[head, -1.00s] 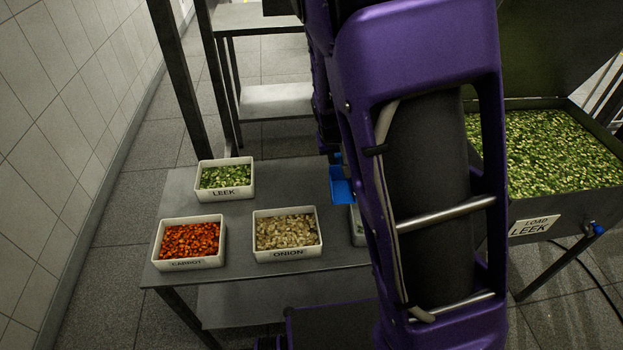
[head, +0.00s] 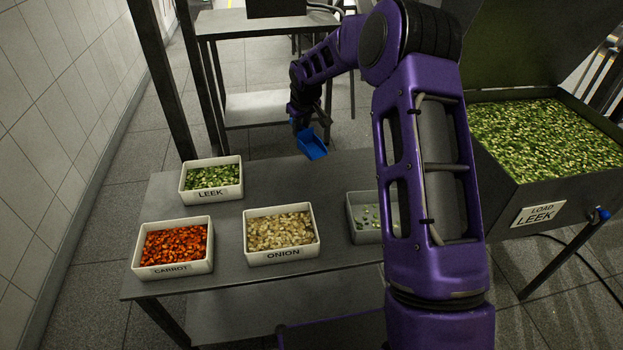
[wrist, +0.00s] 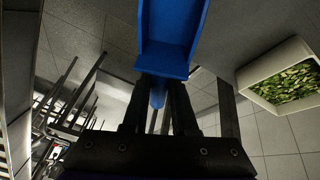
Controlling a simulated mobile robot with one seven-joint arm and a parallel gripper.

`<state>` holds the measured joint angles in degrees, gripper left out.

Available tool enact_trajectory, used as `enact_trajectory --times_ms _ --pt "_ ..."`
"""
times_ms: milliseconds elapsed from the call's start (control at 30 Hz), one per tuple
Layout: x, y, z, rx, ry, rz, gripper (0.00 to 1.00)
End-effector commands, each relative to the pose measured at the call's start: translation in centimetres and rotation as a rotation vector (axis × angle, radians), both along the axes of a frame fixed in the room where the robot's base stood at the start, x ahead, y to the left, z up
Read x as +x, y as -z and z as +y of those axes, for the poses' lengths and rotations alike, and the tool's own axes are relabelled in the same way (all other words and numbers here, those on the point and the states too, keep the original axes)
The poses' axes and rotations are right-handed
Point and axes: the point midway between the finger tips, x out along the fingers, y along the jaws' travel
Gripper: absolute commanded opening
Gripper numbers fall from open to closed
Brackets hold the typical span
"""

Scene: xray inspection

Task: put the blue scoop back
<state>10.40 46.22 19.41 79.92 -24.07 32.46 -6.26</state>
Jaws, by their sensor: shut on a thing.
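The blue scoop (head: 312,144) is held in my gripper (head: 300,123) above the far edge of the steel table. My gripper is shut on its handle. In the wrist view the scoop (wrist: 172,38) points away from my gripper (wrist: 158,100), with its handle between the fingers. The scoop's inside that shows looks empty. No scoop holder can be made out for sure.
On the steel table (head: 225,222) stand labelled bins of leek (head: 212,194), carrot (head: 174,269) and onion (head: 281,255). A grey tray (head: 360,236) with a few green bits is partly behind my arm. A large leek hopper (head: 548,200) stands at right.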

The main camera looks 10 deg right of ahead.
Motion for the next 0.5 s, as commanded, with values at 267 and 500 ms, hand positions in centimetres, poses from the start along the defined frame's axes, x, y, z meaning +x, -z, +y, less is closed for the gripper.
enact_trajectory --times_ms 267,500 --pt "0.1 4.0 -0.1 0.001 -0.001 0.005 0.0" --pt "0.2 6.9 -0.1 -0.001 -0.001 0.003 0.0"
